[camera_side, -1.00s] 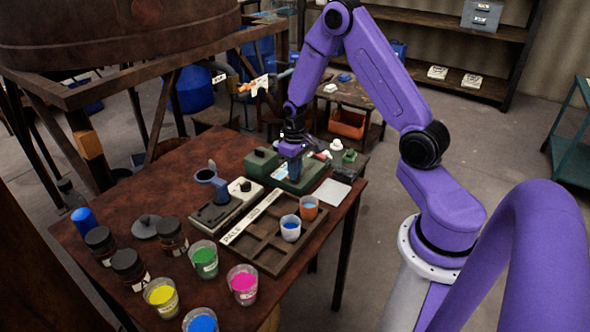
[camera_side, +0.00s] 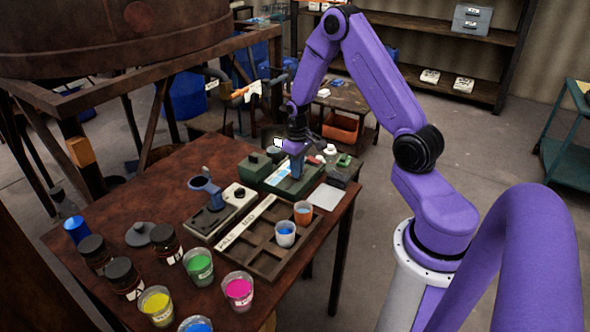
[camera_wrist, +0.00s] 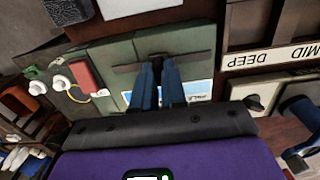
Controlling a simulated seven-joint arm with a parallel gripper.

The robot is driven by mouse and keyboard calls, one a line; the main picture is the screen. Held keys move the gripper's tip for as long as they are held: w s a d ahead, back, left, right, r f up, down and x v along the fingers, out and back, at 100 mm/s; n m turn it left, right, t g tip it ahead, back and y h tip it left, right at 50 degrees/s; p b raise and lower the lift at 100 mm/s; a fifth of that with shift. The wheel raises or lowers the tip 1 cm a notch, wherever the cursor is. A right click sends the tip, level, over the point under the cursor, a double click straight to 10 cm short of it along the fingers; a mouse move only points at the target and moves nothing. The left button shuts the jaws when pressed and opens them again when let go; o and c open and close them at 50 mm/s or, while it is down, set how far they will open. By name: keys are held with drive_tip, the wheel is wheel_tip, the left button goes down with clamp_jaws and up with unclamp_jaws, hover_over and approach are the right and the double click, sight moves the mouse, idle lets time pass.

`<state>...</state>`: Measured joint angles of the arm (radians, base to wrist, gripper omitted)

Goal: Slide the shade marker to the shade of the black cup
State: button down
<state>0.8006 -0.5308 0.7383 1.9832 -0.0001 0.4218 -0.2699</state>
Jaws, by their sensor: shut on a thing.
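The green shade box (camera_side: 252,166) stands at the back of the table. Its dark slot runs across the top in the wrist view (camera_wrist: 125,67), beside a blue-and-white strip whose end reads "PALE" (camera_wrist: 198,92). My gripper (camera_wrist: 158,72) points down at the slot, its blue fingers shut on a small dark knob, the shade marker (camera_wrist: 157,57). The fingers partly hide the marker and strip. In the side view my gripper (camera_side: 297,172) is over the box's right part. I cannot make out a black cup; dark jars with black lids (camera_side: 92,246) stand at the left.
A compartment tray (camera_side: 262,262) holds an orange cup (camera_side: 303,212) and a blue cup (camera_side: 285,233). Green (camera_side: 199,266), magenta (camera_side: 238,290) and yellow (camera_side: 157,305) cups stand in front.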

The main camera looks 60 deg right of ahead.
drive_tip(key=c, duration=1.2)
unclamp_jaws()
wheel_tip(320, 180, up, 18)
drive_tip(key=shift+f, duration=0.25)
drive_tip(key=s+a+r+n, duration=0.1)
drive_tip(key=s+a+n, duration=0.25)
drive_tip(key=a, duration=0.55)
drive_tip(key=s+a+r+n, duration=0.1)
drive_tip(key=s+a+n, duration=0.1)
drive_tip(key=s+a, duration=0.5)
drive_tip(key=s+a+n, duration=0.2)
drive_tip(key=s, duration=0.3)
drive_tip(key=s+a+n, duration=0.2)
drive_tip(key=s+a, duration=0.1)
drive_tip(key=s, duration=0.2)
drive_tip(key=s+a+f+n, duration=0.1)
drive_tip(key=s+a+n, duration=0.2)
drive_tip(key=s, duration=0.3)
drive_tip(key=shift+s+a, duration=0.1)
